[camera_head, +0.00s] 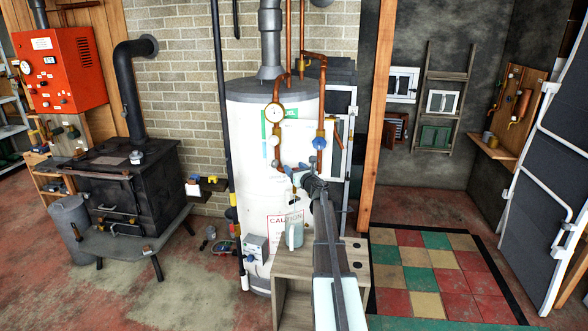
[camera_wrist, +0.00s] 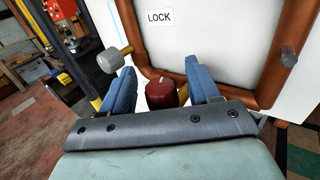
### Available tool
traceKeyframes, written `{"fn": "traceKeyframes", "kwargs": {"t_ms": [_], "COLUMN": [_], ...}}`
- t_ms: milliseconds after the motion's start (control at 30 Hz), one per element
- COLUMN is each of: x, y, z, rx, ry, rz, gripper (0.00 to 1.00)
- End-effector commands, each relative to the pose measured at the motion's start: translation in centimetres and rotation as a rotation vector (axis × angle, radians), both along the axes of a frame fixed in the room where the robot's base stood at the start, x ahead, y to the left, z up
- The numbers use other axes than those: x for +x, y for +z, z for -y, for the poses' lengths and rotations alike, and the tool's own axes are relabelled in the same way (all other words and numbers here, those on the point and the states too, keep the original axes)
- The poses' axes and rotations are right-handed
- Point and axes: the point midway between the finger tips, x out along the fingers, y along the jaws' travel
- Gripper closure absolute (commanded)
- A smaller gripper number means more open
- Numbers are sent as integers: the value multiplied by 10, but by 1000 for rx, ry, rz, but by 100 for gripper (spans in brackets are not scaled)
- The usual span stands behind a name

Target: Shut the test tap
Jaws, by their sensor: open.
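A white cylindrical tank (camera_head: 262,180) stands in the middle of the head view, with copper pipes (camera_head: 302,90) on its front. My gripper (camera_head: 294,172) reaches to the lower part of this pipework. In the wrist view its two blue fingers (camera_wrist: 160,72) are open. A dark red knob (camera_wrist: 160,94) lies between them, with a gap on each side and a brass part beside it. A grey knob (camera_wrist: 111,60) on a brass stem is left of the fingers. I cannot tell by marking which is the test tap. My arm hides part of the tank's lower right.
A blue valve handle (camera_head: 319,143) and a round gauge (camera_head: 274,113) sit on the pipes above my gripper. A low wooden cabinet (camera_head: 293,272) with a pale jug (camera_head: 294,234) stands below. A black stove (camera_head: 122,185) is at left.

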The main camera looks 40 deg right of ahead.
Motion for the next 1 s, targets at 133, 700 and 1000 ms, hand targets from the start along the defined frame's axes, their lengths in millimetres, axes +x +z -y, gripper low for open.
{"fn": "traceKeyframes", "kwargs": {"t_ms": [133,700,1000], "x": [-23,-119,-123], "y": [0,0,0], "z": [-6,-22,-22], "rx": [0,0,0], "ry": [0,0,0], "rz": [0,0,0], "gripper": [39,39,39]}}
